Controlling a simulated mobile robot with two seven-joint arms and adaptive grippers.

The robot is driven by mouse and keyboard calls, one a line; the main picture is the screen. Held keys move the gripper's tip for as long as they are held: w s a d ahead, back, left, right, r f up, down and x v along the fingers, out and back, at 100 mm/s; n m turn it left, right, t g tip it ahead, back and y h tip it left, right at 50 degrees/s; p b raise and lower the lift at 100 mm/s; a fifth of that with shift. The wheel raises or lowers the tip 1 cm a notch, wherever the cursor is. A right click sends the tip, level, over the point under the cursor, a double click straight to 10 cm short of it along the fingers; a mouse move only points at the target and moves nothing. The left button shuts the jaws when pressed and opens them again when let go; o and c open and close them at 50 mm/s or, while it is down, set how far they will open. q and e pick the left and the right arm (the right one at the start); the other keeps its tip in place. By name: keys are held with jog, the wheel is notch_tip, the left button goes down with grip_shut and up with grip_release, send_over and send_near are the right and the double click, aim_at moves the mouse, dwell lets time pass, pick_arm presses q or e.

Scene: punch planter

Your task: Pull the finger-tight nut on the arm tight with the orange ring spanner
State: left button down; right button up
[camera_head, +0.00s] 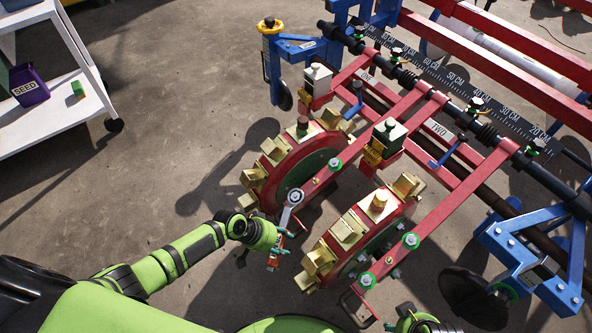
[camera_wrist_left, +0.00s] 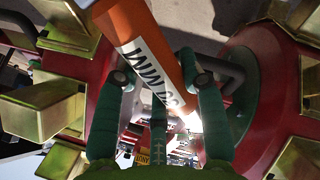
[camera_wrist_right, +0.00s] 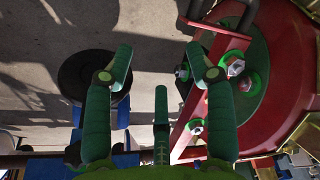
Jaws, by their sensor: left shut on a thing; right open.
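The orange ring spanner (camera_head: 273,260) is in my left gripper (camera_head: 280,241), with its bright ring end (camera_head: 295,197) pointing up the picture beside the left red wheel. In the left wrist view its lettered orange handle (camera_wrist_left: 150,50) runs between the fingers. Green-ringed nuts show on the red arms: one by the left wheel (camera_head: 335,165) and two by the right wheel (camera_head: 411,240), (camera_head: 367,281). I cannot tell which is finger-tight. My right gripper (camera_wrist_right: 160,68) is open and empty, left of several green-ringed nuts (camera_wrist_right: 235,66).
Two red punch wheels with brass cups, left (camera_head: 300,165) and right (camera_head: 345,240), crowd the work area. The blue-and-red planter frame (camera_head: 480,190) and its scale bar (camera_head: 455,80) lie beyond. A white cart (camera_head: 60,115) stands upper left. The floor between is clear.

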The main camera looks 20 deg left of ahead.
pick_arm(q)
jog(key=shift+r, duration=0.15)
jog(key=shift+s+a+r+p, duration=0.15)
jog(key=shift+s+r+p, duration=0.05)
jog(key=shift+r+p, duration=0.5)
jog(key=shift+s+a+r+p, duration=0.15)
jog(key=shift+r+p, duration=0.45)
jog(key=shift+p, duration=0.2)
jog(key=shift+r, duration=0.15)
jog(key=r+p, duration=0.1)
jog(key=p, duration=0.1)
jog(key=s+a+r+p, duration=0.1)
jog(key=r+p, duration=0.3)
jog(key=shift+s+a+r, duration=0.15)
jog(key=shift+s+r, duration=0.05)
jog(key=shift+s, duration=0.15)
jog(key=shift+f, duration=0.1)
jog(key=shift+a, duration=0.1)
